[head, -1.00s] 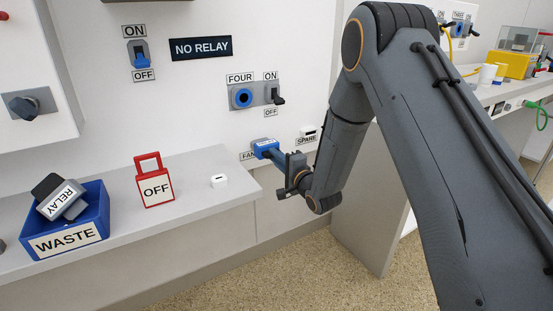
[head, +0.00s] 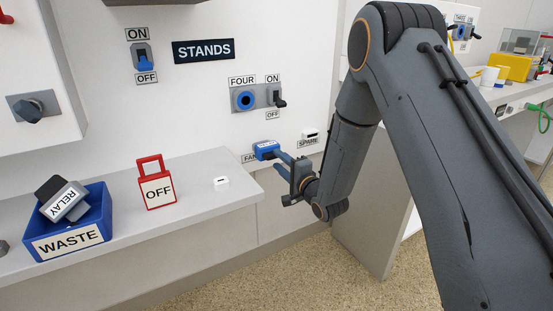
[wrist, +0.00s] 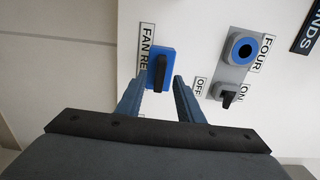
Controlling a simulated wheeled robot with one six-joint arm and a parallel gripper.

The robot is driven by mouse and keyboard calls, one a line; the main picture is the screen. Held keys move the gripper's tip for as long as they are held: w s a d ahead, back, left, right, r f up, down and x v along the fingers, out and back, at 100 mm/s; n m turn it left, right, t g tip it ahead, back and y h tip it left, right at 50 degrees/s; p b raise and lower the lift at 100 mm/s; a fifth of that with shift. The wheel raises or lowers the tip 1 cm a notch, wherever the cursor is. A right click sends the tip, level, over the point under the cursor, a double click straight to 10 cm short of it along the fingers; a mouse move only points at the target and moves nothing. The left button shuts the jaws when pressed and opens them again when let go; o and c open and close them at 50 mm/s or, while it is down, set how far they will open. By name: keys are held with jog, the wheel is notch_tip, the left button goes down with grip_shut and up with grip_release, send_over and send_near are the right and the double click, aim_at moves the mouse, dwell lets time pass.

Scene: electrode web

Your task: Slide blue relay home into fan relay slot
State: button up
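The blue relay (head: 266,150) sits at the wall in the slot by the partly hidden FAN label (head: 249,158). In the wrist view the relay (wrist: 165,55) is a blue block with a black grip, flat against the wall beside its label. My gripper (head: 281,161) is open in front of the relay. In the wrist view my fingers (wrist: 157,92) stand apart on either side of the line to the relay, with nothing between them. The relay's seated depth cannot be seen.
The sign (head: 203,51) reads STANDS. A blue WASTE bin (head: 98,237) holds a grey relay (head: 64,201). The FOUR socket and switch (head: 258,97) are above; a SPARE piece (head: 310,134) is right.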

jog(key=v, duration=0.5)
jog(key=shift+p, duration=0.3)
jog(key=s+d+r+n+g+h, duration=0.3)
jog(key=s+n+g, duration=0.2)
jog(key=s, duration=0.9)
jog(key=s+d+r+n+g+h, duration=0.3)
jog(key=s+d+r+n+g, duration=0.15)
jog(key=s, duration=0.95)
jog(key=s+d+r+n+g+h, duration=0.25)
jog(key=s+n+g, duration=0.35)
jog(key=s, duration=0.8)
jog(key=d+r+m+h+p, duration=0.1)
jog(key=d+r+m+p, duration=0.3)
jog(key=d+r+p, duration=0.7)
jog(key=r+p, duration=0.1)
jog(key=p, duration=0.9)
jog(key=shift+r+p, duration=0.3)
jog(key=shift+r, duration=0.05)
